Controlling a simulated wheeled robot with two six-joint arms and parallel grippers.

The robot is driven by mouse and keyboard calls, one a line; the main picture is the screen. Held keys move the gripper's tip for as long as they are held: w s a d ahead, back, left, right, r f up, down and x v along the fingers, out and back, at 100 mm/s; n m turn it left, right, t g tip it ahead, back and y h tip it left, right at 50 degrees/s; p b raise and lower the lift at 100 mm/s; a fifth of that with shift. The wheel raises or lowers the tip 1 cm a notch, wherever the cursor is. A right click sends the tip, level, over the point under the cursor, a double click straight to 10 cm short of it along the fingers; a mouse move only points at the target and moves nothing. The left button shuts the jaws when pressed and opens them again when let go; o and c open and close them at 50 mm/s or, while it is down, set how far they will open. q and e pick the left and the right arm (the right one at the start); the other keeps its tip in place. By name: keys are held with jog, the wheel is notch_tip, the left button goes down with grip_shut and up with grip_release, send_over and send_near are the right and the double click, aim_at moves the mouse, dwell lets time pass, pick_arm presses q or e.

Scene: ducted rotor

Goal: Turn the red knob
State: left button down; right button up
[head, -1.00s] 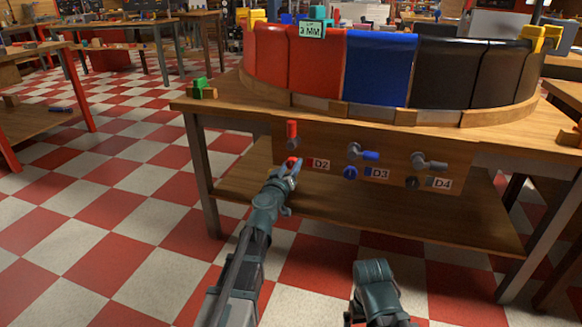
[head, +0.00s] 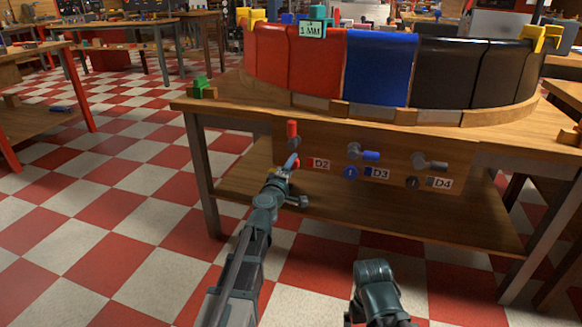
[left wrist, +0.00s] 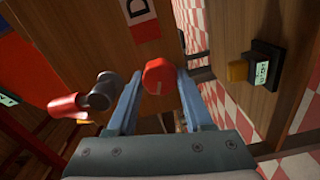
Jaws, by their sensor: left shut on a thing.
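The red knob (left wrist: 158,77) sits between the two finger tips of my left gripper (left wrist: 158,80) in the left wrist view, with a pale mark on its face. The gripper is shut on it. In the head view my left gripper (head: 288,170) is at the panel (head: 325,146) on the table's front, just left of the D2 label (head: 320,164), and mostly hides the knob. My right arm shows at the bottom, but its gripper is not in view.
A grey valve with a red lever (head: 292,131) is right above the knob; it also shows in the left wrist view (left wrist: 75,103). Blue (head: 350,173) and dark (head: 412,183) knobs sit to the right. A small sign (head: 312,30) atop the curved duct reads 1 MM.

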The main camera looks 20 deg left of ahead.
pick_arm(q)
jog(key=shift+s+n, duration=0.1)
jog(key=shift+n, duration=2.1)
jog(key=shift+c, duration=1.5)
grip_release()
jog(key=shift+s, duration=0.1)
